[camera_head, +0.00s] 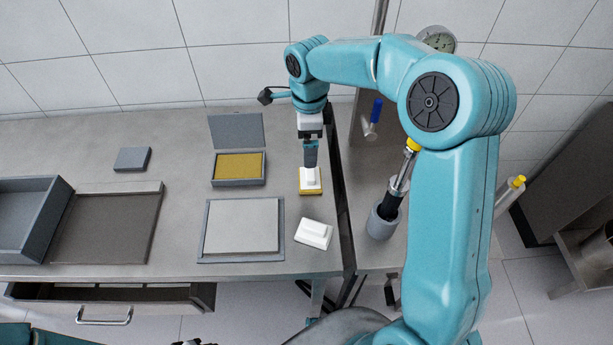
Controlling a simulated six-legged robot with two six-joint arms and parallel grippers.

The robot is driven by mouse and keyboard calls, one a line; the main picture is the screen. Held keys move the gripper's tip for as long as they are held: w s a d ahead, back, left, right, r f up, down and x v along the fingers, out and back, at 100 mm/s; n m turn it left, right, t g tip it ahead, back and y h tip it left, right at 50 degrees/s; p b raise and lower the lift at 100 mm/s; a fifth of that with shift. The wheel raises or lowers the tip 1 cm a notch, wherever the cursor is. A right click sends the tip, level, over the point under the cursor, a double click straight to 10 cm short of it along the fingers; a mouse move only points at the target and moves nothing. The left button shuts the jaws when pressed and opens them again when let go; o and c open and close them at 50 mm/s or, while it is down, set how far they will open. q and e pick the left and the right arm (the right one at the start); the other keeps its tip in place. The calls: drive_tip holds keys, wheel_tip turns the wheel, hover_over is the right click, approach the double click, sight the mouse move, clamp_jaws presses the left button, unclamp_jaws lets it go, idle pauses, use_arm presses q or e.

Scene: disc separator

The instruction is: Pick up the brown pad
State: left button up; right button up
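The brown pad (311,191) stands on the table near its right edge, with a white block-like handle on a yellow-brown base. My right gripper (310,163) points straight down over its white handle. The fingertips are at or just above the handle; I cannot tell whether they touch it. The fingers are seen edge-on, so their opening is hidden. A small dark part (195,342) at the bottom edge may be my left gripper, mostly cut off.
An open grey box (238,183) with a yellow-brown fill stands left of the pad. A second white-handled pad (314,233) lies nearer. A light plate (241,226), small grey block (132,159) and grey tray (62,219) are further left. A grey cup (381,224) stands right, across the gap.

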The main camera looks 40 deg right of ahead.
sight(310, 172)
drive_tip(key=f+p, duration=0.1)
drive_tip(key=f, duration=1.1)
drive_tip(key=shift+s, duration=0.3)
drive_tip(key=shift+c, duration=1.2)
drive_tip(key=c, duration=0.7)
wheel_tip(310, 172, up, 20)
drive_tip(key=shift+r, duration=0.1)
drive_tip(key=o, duration=0.5)
drive_tip(key=shift+c, duration=1.6)
